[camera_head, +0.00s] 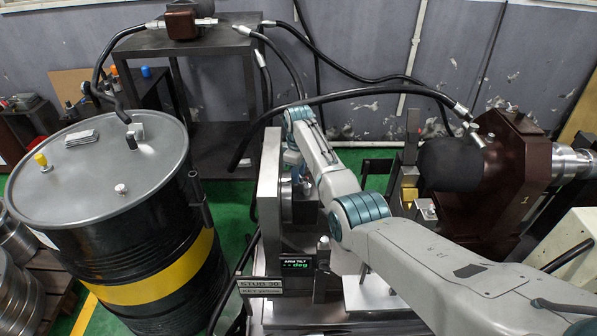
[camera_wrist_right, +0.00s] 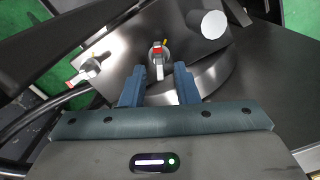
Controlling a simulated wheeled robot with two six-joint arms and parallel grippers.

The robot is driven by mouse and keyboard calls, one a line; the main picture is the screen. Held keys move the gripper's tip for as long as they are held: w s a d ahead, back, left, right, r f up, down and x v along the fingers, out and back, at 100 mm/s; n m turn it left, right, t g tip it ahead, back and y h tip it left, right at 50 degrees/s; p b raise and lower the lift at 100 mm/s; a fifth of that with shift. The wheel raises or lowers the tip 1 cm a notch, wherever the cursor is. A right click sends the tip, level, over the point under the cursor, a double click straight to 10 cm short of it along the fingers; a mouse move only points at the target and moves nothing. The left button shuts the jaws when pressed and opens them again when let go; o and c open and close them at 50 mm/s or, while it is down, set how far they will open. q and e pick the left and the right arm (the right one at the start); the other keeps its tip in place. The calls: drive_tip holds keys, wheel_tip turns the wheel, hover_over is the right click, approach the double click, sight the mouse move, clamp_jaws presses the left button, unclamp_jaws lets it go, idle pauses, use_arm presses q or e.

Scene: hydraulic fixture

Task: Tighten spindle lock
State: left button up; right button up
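In the right wrist view a small silver lever knob (camera_wrist_right: 158,58) with a red band and a yellow mark stands on a dark metal plate (camera_wrist_right: 120,55). A second silver lever (camera_wrist_right: 90,68) with a red end and a yellow mark sits to its left. No label shows which is the spindle lock. My right gripper (camera_wrist_right: 159,70) is open, with its blue fingers on either side of the first lever's near end. I cannot tell whether they touch it. In the head view my right arm reaches the upright steel fixture (camera_head: 268,190) and hides most of the levers.
A pale round post (camera_wrist_right: 208,24) rises right of the levers. A black drum (camera_head: 150,250) with a yellow band stands left. A dark workbench (camera_head: 200,38) is behind, and black hoses (camera_head: 350,95) run to the brown housing (camera_head: 515,165) at right. A small display (camera_head: 296,265) sits below the fixture.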

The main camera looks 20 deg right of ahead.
clamp_jaws()
drive_tip(key=shift+r+m+p, duration=0.2)
drive_tip(key=shift+m+p, duration=0.15)
drive_tip(key=shift+m, duration=0.05)
drive_tip(key=shift+w+d+f+m+p, duration=0.1)
drive_tip(key=shift+m+p, duration=0.05)
drive_tip(key=shift+m, duration=0.4)
drive_tip(key=shift+d+m+p, duration=0.1)
drive_tip(key=shift+m+p, duration=0.05)
drive_tip(key=shift+m, duration=0.4)
drive_tip(key=shift+o, duration=0.7)
unclamp_jaws()
drive_tip(key=shift+a, duration=0.1)
